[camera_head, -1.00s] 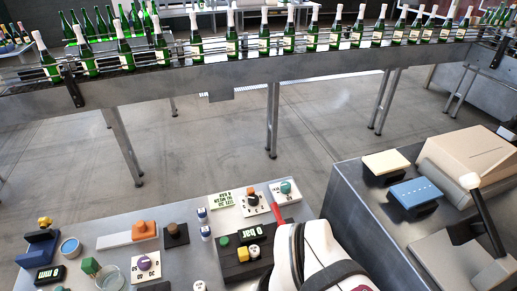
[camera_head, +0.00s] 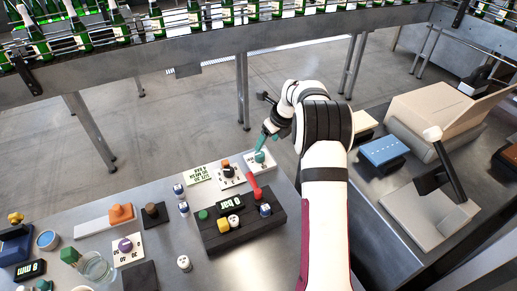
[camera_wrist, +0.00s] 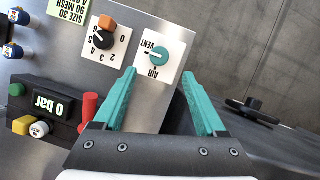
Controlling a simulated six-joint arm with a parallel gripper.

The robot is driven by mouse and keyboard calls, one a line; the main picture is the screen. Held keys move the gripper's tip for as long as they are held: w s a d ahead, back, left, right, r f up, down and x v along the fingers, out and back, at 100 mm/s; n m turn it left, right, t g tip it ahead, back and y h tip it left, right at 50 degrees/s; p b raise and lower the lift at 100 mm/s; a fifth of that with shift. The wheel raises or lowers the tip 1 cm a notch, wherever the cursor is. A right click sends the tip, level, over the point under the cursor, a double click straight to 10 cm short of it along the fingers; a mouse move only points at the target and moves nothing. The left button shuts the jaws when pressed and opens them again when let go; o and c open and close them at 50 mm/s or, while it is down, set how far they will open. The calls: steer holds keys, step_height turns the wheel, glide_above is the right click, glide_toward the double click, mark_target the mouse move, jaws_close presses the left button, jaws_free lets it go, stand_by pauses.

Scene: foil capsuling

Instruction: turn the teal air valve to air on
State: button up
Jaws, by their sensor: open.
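The teal air valve (camera_head: 260,156) is a round knob on a white plate at the back right of the steel panel. My gripper (camera_head: 262,142) has teal fingers and is just behind and above the valve in the head view. In the wrist view my gripper (camera_wrist: 163,88) is open and empty.
An orange-and-black dial (camera_wrist: 105,37) stands left of the valve. A black box with a "0 bar" display (camera_head: 238,222) and a red lever (camera_head: 254,187) is in front. A grey bench (camera_head: 405,225) lies right. Bottles (camera_head: 155,25) line the conveyor behind.

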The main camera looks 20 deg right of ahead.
mark_target(260, 154)
steer(key=x, duration=0.8)
steer(key=shift+a+f, duration=0.1)
steer(key=shift+f, duration=0.1)
jaws_close()
